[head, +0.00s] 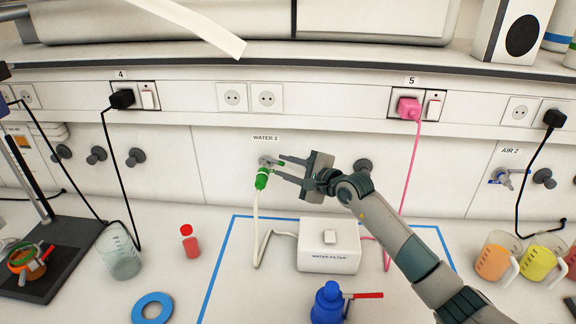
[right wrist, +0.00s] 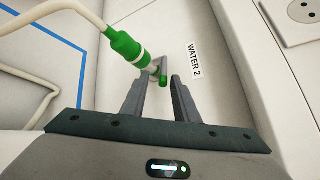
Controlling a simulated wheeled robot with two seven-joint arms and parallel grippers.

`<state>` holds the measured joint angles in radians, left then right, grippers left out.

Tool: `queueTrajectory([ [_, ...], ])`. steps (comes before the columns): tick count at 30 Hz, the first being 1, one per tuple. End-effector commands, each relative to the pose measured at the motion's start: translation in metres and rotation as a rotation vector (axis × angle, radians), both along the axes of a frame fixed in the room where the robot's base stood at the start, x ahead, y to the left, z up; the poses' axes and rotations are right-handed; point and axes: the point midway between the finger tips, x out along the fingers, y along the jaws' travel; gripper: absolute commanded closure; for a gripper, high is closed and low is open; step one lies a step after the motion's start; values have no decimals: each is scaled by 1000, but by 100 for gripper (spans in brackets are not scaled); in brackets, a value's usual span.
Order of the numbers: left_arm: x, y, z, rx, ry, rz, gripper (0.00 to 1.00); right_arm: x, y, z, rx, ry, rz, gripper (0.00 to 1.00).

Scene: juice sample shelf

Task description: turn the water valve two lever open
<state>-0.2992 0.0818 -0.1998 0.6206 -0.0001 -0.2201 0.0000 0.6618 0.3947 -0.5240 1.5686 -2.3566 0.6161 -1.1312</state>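The water valve two (head: 265,162) sits on the white wall panel under the "WATER 2" label (head: 266,138). Its short lever with a green tip (right wrist: 163,80) shows in the right wrist view, between the fingertips. A green hose connector (head: 262,178) hangs below the valve with a pale hose. My right gripper (head: 279,168) is at the valve from the right, its two fingers apart on either side of the lever. A gap shows beside the lever, and I cannot tell whether either finger touches it. My left gripper is not in view.
A white water filter box (head: 328,262) stands on the bench below, inside a blue taped outline (head: 216,270). A pink cable (head: 412,165) hangs behind my right arm. Dark knobs (head: 137,157) stick out left.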

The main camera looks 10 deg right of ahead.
Motion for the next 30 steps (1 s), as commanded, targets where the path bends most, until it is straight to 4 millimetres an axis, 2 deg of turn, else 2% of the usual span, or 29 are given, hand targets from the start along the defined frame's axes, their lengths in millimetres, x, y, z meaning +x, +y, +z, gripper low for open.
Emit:
queueTrajectory([
  [11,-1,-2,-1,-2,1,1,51,0,-1,4,4,-7,0,72],
  [17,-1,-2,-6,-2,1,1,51,-9,-8,5,3,-8,-1,72],
  [23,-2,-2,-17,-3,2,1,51,-29,-21,9,2,-9,0,72],
  [30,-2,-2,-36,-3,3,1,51,-65,-46,17,1,-9,-1,72],
])
